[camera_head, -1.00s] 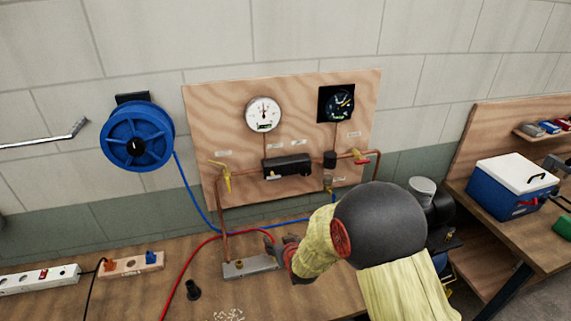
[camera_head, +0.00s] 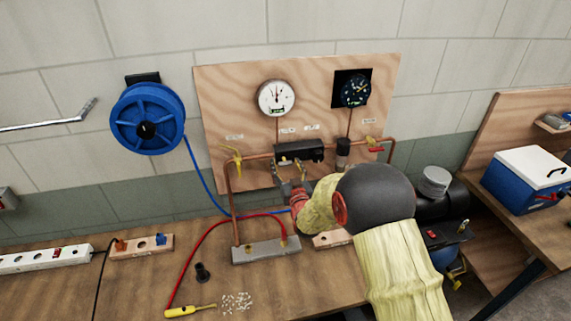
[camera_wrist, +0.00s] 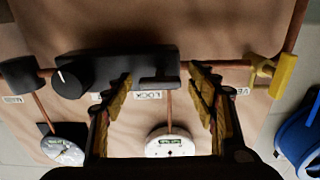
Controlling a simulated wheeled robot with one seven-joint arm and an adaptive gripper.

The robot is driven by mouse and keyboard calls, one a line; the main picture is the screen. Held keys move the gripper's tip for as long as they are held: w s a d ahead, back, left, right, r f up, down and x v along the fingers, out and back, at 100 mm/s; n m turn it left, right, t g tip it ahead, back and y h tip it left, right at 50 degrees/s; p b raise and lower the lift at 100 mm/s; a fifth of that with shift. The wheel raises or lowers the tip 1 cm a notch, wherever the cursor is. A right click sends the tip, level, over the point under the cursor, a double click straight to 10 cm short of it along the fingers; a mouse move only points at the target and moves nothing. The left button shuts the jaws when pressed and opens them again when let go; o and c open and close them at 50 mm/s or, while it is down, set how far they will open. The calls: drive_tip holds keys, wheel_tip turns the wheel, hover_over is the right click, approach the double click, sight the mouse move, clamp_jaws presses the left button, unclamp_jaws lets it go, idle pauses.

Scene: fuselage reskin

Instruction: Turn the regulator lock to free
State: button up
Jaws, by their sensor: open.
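The black regulator block (camera_head: 300,151) sits on the copper pipe of the plywood panel, and my gripper (camera_head: 292,188) is just below it. The block also spans the top of the wrist view (camera_wrist: 115,68), which shows the panel upside down. A round black knob (camera_wrist: 70,82) with a white pointer line is at the block's left end there. A small label that seems to read LOCK (camera_wrist: 150,95) lies between my fingers. My gripper (camera_wrist: 160,75) is open and empty, its fingertips near the block's edge. I cannot tell whether they touch it.
A yellow valve handle (camera_head: 233,160) is left on the pipe, and a red-handled one (camera_head: 376,149) right. A white gauge (camera_head: 276,98) and a dark gauge (camera_head: 355,91) hang above. A red hose (camera_head: 200,238) arches over the bench. A blue reel (camera_head: 148,118) hangs left.

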drive_tip(key=shift+w+a, duration=0.15)
drive_tip(key=shift+w, duration=0.4)
drive_tip(key=c, duration=0.4)
drive_tip(key=c, duration=0.7)
drive_tip(key=shift+c, duration=0.5)
